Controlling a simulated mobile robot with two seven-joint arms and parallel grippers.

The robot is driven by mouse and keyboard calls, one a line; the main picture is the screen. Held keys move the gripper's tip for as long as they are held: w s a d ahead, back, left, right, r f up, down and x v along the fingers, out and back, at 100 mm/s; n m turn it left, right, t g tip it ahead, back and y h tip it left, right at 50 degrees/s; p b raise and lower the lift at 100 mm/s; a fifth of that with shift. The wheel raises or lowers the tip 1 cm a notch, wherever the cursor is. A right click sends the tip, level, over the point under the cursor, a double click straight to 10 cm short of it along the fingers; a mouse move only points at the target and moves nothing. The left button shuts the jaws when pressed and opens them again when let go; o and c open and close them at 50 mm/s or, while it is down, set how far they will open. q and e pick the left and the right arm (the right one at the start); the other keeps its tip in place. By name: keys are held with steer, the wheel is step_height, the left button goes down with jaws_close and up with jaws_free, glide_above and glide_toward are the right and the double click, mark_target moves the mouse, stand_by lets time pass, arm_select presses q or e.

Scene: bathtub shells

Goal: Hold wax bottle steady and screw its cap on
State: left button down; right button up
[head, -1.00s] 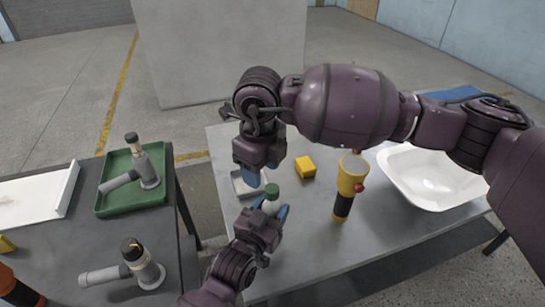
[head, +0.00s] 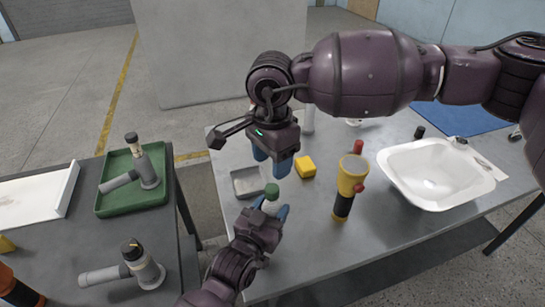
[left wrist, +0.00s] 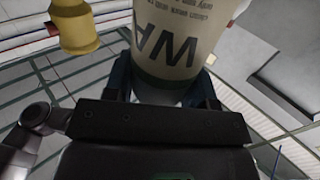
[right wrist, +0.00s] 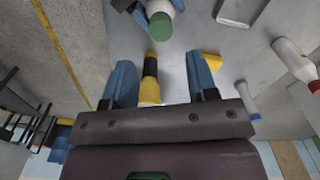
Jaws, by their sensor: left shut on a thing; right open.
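The wax bottle (head: 270,207) is pale and upright over the table, with dark lettering in the left wrist view (left wrist: 180,40). My left gripper (head: 270,213) is shut around its body. The green cap (head: 272,190) sits on top of the bottle; it also shows in the right wrist view (right wrist: 161,25). I cannot tell how tight it is. My right gripper (head: 271,172) is open and empty, fingers pointing down, above and behind the cap and apart from it. In the right wrist view the cap is beyond the fingertips.
A yellow block (head: 305,167) and a yellow-black torch-like object (head: 350,187) stand to the right of the bottle. A small grey tray (head: 246,182) lies behind it. A white basin (head: 435,175) is further right. A side table with a green tray (head: 112,197) is at the left.

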mark_target(272, 188)
steer(key=shift+n, duration=0.3)
steer(key=shift+f, duration=4)
steer(key=c, duration=0.9)
steer(key=m, duration=0.5)
steer(key=shift+c, duration=0.2)
steer(key=o, duration=1.1)
